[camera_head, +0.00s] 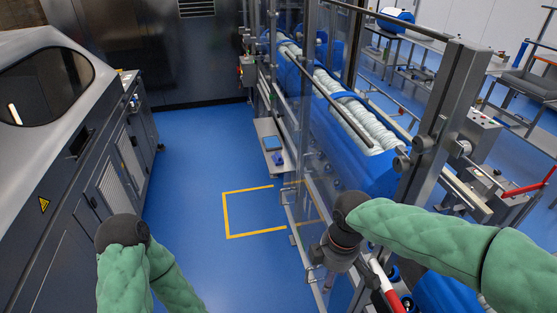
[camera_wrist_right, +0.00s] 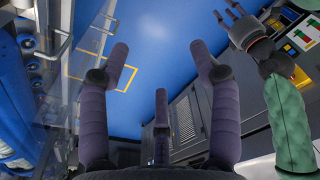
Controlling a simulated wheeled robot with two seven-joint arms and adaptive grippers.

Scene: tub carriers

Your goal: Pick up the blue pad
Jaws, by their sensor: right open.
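A small flat blue pad (camera_head: 272,143) lies on a narrow grey shelf (camera_head: 268,128) at the machine's left side in the head view. My right gripper (camera_head: 329,274) hangs low beside the machine, nearer to me and well apart from the pad; its fingers are hard to make out there. In the right wrist view my right gripper (camera_wrist_right: 160,75) has its purple fingers spread, with nothing between them. My left gripper (camera_wrist_right: 238,16) shows at the upper right of that view with fingers apart and empty; in the head view it is hidden behind my left forearm.
A darker blue object (camera_head: 278,158) sits at the shelf's near end. The machine's clear panels and metal posts (camera_head: 440,130) stand close to my right arm. A grey cabinet (camera_head: 110,165) lines the left. The blue floor between, with yellow tape (camera_head: 226,215), is clear.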

